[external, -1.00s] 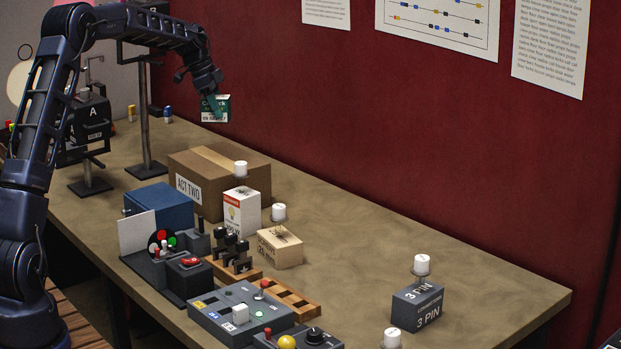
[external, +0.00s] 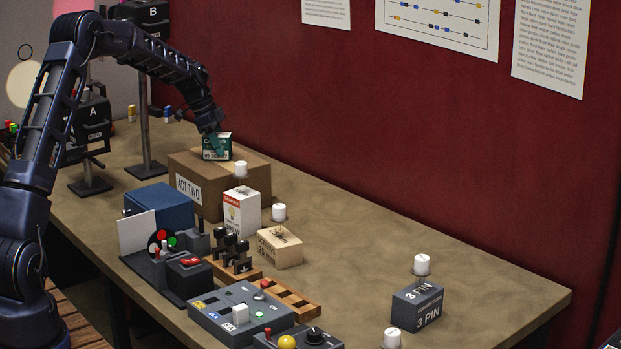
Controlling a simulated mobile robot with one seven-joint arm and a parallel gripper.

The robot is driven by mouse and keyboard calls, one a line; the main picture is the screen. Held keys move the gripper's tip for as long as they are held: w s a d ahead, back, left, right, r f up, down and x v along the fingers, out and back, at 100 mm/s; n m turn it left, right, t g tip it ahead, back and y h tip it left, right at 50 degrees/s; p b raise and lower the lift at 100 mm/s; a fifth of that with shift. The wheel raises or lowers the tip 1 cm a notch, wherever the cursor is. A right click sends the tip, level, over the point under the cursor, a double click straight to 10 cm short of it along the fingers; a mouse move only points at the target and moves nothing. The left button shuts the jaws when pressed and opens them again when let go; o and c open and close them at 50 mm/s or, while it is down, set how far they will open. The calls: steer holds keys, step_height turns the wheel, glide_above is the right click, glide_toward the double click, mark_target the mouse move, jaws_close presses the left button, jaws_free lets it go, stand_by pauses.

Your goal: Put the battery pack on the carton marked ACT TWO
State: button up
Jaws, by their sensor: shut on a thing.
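The battery pack (external: 222,154) is a small green and white box. The carton marked ACT TWO (external: 230,194) is a brown cardboard box with a white label on its front left face. My gripper (external: 213,142) is shut on the battery pack, with fingers pointing down. The pack is upright at the top of the carton, over its far part. I cannot tell whether its underside touches the carton top.
A white and orange bulb box (external: 242,212) and a blue box (external: 160,206) stand close in front of the carton. A black stand marked A (external: 92,130) is at the left. Control boxes (external: 238,314) fill the front; the right of the table (external: 350,225) is mostly clear.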

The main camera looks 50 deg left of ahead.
steer(key=o, duration=1.1)
steer(key=shift+f, duration=0.1)
steer(key=v, duration=1.1)
steer(key=shift+a+r, duration=0.1)
steer(key=shift+r, duration=0.25)
steer(key=shift+s+r, duration=0.15)
steer(key=shift+r, duration=0.15)
